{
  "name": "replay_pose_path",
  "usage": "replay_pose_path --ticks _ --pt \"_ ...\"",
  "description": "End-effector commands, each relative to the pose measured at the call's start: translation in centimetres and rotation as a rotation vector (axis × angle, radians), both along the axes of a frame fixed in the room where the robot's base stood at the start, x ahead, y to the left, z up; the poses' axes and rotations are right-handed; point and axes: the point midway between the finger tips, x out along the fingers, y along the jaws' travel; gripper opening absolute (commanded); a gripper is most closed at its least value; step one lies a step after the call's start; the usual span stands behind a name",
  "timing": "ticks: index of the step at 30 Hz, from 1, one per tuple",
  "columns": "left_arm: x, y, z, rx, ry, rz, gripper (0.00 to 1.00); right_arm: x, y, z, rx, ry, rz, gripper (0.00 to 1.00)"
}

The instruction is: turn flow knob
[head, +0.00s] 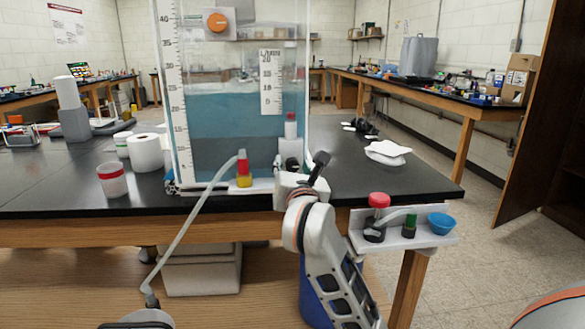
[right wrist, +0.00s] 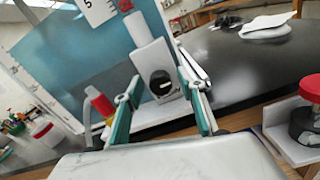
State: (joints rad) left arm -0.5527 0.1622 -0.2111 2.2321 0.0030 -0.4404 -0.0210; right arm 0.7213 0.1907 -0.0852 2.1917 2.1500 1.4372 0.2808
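A clear water tank (head: 232,105) with a printed scale stands on the black bench. In the right wrist view, a round black knob (right wrist: 161,84) with a pale mark sits on a white upright block (right wrist: 150,52) at the tank's front. In the head view, this knob is largely hidden behind my right gripper (head: 299,172). In the right wrist view, my right gripper (right wrist: 160,82) is open, with one finger on each side of the knob. I cannot tell if they touch it. An orange knob (head: 216,21) is high on the tank. My left gripper is not in view.
A red-and-yellow fitting (head: 243,170) with a hose (head: 190,215) is left of my right gripper.

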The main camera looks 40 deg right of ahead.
Motion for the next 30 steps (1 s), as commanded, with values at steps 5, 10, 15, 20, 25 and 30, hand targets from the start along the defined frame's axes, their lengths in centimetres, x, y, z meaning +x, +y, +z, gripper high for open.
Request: replay_pose_path --ticks 5,10,15,20,25,30 --pt "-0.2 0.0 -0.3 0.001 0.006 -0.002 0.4 0.0 0.0 0.0 0.0 0.0 0.0 0.32" --pt "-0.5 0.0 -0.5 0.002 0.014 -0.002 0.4 0.0 0.0 0.0 -0.001 0.001 -0.001 0.01" --pt "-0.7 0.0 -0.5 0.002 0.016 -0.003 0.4 0.0 0.0 0.0 -0.004 0.003 -0.001 0.01" --pt "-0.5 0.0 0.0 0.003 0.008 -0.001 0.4 -0.1 0.0 0.2 -0.031 0.018 -0.001 0.01" --pt "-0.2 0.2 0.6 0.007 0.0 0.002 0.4 -0.1 0.0 0.6 -0.104 0.059 -0.002 0.01" --pt "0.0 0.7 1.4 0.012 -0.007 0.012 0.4 -0.2 0.0 0.9 -0.217 0.128 -0.002 0.01"
